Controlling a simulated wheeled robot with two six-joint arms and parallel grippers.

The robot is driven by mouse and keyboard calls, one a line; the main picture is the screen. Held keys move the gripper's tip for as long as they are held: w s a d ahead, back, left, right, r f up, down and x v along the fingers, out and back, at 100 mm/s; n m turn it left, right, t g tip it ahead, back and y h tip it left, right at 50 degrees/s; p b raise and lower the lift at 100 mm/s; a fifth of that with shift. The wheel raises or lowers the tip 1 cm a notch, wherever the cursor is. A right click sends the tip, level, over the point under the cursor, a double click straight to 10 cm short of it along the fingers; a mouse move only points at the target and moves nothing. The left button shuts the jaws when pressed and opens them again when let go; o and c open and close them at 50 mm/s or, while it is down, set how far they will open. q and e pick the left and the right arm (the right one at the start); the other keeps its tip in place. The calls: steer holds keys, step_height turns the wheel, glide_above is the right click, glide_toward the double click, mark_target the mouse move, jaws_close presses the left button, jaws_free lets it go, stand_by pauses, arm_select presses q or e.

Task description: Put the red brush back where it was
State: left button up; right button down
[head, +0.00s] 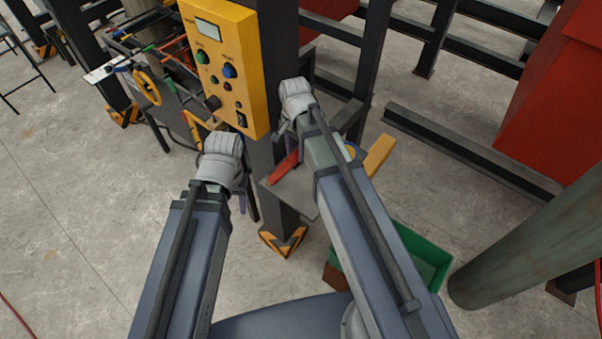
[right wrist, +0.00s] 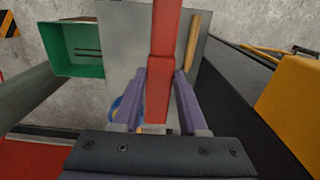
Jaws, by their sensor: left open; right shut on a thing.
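The red brush (right wrist: 161,45) runs between the two purple fingers of my right gripper (right wrist: 162,82) in the right wrist view. The gripper is shut on it. In the head view the red brush (head: 285,167) shows beside the post, over a small grey shelf (head: 298,193); my right arm hides part of both. In the right wrist view the grey shelf (right wrist: 122,50) lies behind the brush. I cannot tell whether the brush touches it. My left gripper (head: 242,200) is open and left of the post, mostly hidden by its own wrist.
A yellow control box (head: 225,70) is fixed to the post. A wooden handle (right wrist: 193,42) and a partly hidden blue round thing (right wrist: 117,106) are at the shelf. A green bin (head: 425,258) stands below, right of the post. A rack with tools (head: 150,85) stands at the left.

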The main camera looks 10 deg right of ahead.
steer(key=shift+f+b, duration=5.1)
steer(key=shift+f, duration=0.05)
steer(key=shift+r, duration=0.15)
steer(key=shift+c, duration=2.2)
jaws_free()
steer(key=shift+r+p, duration=0.1)
steer(key=shift+p, duration=0.2)
step_height(320, 180, up, 12)
steer(key=p, duration=1.1)
steer(key=shift+p, duration=0.4)
steer(key=s+a+n+h, duration=0.1)
steer(key=s+a+n, duration=0.7)
steer(key=s+n, duration=0.5)
steer(key=shift+s+n, duration=0.2)
steer(key=shift+n, duration=0.4)
